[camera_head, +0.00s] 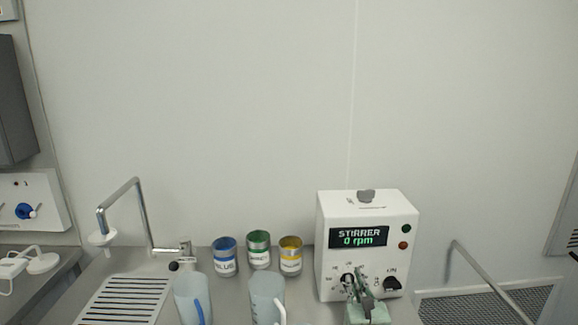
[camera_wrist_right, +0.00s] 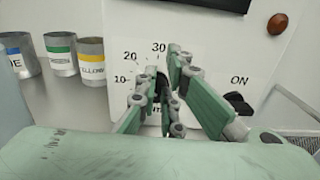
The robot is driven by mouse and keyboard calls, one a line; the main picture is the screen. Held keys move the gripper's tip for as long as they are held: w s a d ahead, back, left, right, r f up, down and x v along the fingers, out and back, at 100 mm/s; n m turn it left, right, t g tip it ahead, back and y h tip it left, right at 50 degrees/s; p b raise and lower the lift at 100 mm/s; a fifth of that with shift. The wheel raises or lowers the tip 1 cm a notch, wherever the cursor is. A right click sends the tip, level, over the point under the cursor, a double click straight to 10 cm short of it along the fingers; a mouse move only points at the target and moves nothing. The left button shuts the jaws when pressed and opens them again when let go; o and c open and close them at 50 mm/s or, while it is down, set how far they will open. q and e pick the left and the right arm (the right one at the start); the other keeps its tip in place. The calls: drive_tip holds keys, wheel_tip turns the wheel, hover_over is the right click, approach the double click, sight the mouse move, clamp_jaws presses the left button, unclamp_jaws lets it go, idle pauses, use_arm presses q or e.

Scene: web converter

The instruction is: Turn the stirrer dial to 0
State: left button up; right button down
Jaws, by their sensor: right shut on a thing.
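The white stirrer box (camera_head: 330,220) stands at the right of the counter. Its display (camera_head: 358,237) reads "STIRRER 0 rpm". The black stirrer dial (camera_head: 347,281) is on the lower left of its front, partly hidden by my right gripper (camera_head: 361,284). In the right wrist view, the green-padded fingers of this gripper (camera_wrist_right: 165,86) are shut on the dial, in front of the scale marked 10, 20 and 30. The dial's pointer is too hidden to read. My left gripper is not in view.
A black switch (camera_head: 391,284) marked ON sits right of the dial, close to my right finger. Green and red lights (camera_head: 404,244) are above it. Blue, green and yellow labelled cans (camera_head: 259,250) and two jugs (camera_head: 266,298) stand to the left. A sink tap (camera_head: 140,205) is further left.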

drive_tip(key=shift+a+r+y, duration=0.15)
drive_tip(key=shift+a, duration=0.35)
drive_tip(key=shift+a+r+y, duration=0.15)
drive_tip(key=shift+a, duration=0.35)
drive_tip(key=shift+a+r, duration=0.1)
drive_tip(key=shift+w+r+p, duration=0.1)
drive_tip(key=shift+r+p, duration=0.2)
drive_tip(key=shift+p, duration=0.15)
drive_tip(key=s, duration=0.1)
drive_tip(key=s+p, duration=0.1)
drive_tip(key=s, duration=0.1)
drive_tip(key=s+f+p, duration=0.1)
drive_tip(key=s, duration=0.1)
drive_tip(key=shift+s, duration=0.25)
drive_tip(key=shift+f, duration=0.1)
